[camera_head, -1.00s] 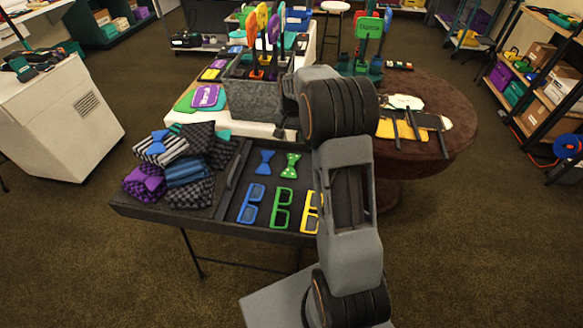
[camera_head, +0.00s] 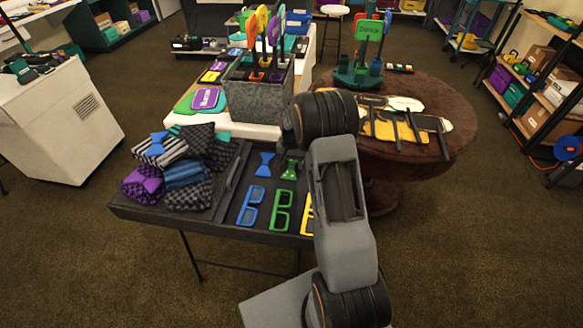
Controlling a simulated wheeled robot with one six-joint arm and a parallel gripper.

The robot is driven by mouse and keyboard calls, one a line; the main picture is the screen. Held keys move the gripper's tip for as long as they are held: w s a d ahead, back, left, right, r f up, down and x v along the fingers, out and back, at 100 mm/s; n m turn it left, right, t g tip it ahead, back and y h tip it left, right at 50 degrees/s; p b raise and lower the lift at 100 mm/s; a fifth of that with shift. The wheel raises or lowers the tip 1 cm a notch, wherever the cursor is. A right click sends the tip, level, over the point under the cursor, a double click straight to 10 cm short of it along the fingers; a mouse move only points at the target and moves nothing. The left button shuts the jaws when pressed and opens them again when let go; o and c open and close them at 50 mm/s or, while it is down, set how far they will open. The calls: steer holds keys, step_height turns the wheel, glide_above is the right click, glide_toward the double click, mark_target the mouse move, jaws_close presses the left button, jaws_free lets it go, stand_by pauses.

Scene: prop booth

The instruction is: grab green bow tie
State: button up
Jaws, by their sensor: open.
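The green bow tie (camera_head: 289,169) lies on the dark tray table (camera_head: 262,234), right of a blue bow tie (camera_head: 264,164). Its upper part is partly covered in this view. My gripper (camera_head: 287,148) shows only in small part, at the left end of my arm, just above and behind the green bow tie. It is open, and I see nothing held in it. The gap between its fingers and the tie is hard to judge.
Blue glasses (camera_head: 250,206), green glasses (camera_head: 281,210) and partly hidden yellow glasses (camera_head: 307,216) lie in front. Folded cloths with bow ties (camera_head: 184,172) fill the left side. A grey bin (camera_head: 262,98) and a round brown table (camera_head: 440,150) stand behind.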

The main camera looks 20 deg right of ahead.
steer(key=shift+f, duration=0.4)
steer(key=c, duration=1)
steer(key=shift+o, duration=0.2)
steer(key=shift+r, duration=0.1)
